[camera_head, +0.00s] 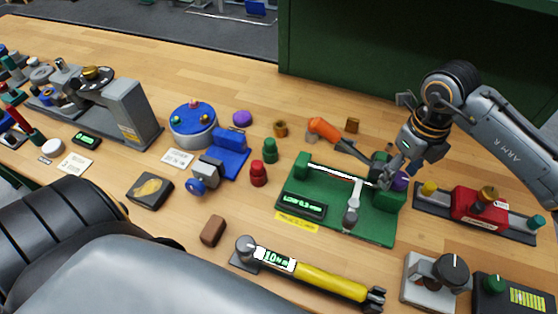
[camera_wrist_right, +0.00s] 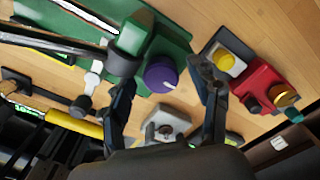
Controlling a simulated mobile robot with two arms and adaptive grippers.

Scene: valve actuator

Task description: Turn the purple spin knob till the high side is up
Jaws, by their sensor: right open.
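The purple spin knob (camera_wrist_right: 160,77) sits on the end of a green block on the green valve fixture (camera_head: 375,227). In the head view the purple knob (camera_head: 400,181) is partly hidden behind my right gripper (camera_head: 391,172). In the wrist view my right gripper (camera_wrist_right: 162,72) is open, with one finger on each side of the knob. A small white mark shows on the knob's face, toward the lower right in that view. I cannot tell whether the fingers touch the knob. My left gripper is not in view.
A red device with a yellow button (camera_head: 429,188) stands close to the right of the fixture. An orange-handled tool (camera_head: 324,129) reaches toward the fixture's back. A yellow torque wrench (camera_head: 330,283) lies in front. A grey dial box (camera_head: 429,291) stands at the front right.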

